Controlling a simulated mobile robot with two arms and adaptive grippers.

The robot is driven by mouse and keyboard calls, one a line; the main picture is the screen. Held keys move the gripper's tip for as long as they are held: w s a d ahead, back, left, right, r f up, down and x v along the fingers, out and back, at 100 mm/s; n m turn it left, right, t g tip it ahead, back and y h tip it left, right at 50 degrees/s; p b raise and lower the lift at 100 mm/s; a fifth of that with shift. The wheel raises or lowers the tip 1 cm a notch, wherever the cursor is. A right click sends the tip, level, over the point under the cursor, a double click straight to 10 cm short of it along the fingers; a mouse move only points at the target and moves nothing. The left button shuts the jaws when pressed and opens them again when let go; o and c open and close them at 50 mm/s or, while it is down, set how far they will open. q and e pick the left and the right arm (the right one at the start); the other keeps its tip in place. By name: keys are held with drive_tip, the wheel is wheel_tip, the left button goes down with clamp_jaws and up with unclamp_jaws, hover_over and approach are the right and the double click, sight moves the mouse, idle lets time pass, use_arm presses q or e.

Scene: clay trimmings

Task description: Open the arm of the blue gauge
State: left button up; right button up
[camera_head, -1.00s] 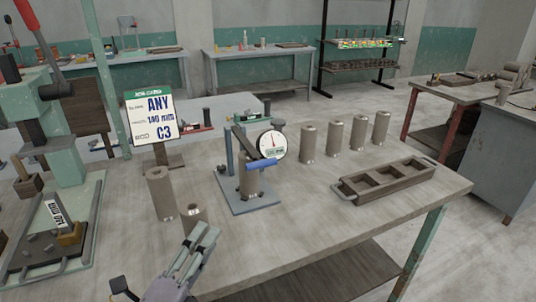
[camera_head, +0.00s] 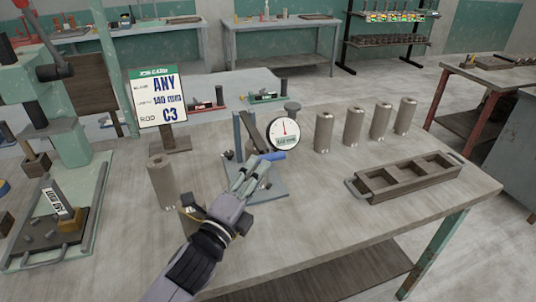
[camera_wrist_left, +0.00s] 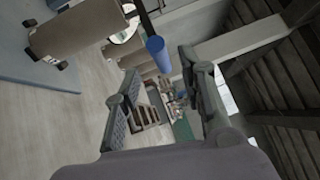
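The blue gauge stands on the table with its blue-grey base plate (camera_head: 272,190), upright posts and round white dial (camera_head: 285,133). Its arm ends in a blue handle (camera_head: 271,156), low in front of the dial. The handle also shows in the left wrist view (camera_wrist_left: 158,53), ahead of and between my finger directions. My left gripper (camera_head: 248,173) is open, its fingertips just left of and below the handle; I cannot tell whether they touch it. The gripper hides most of the clay cylinder in the gauge, seen in the wrist view (camera_wrist_left: 85,28). My right gripper is not in view.
A job card (camera_head: 157,97) stands behind left. A clay cylinder (camera_head: 162,182) stands left of the gauge, with another partly hidden by my arm. Several cylinders (camera_head: 353,126) stand at the back right. A compartmented tray (camera_head: 365,189) lies right; table between is clear.

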sight(268, 155)
use_arm(q)
drive_tip(key=x, duration=0.6)
clamp_jaws()
idle(0.4)
idle(0.4)
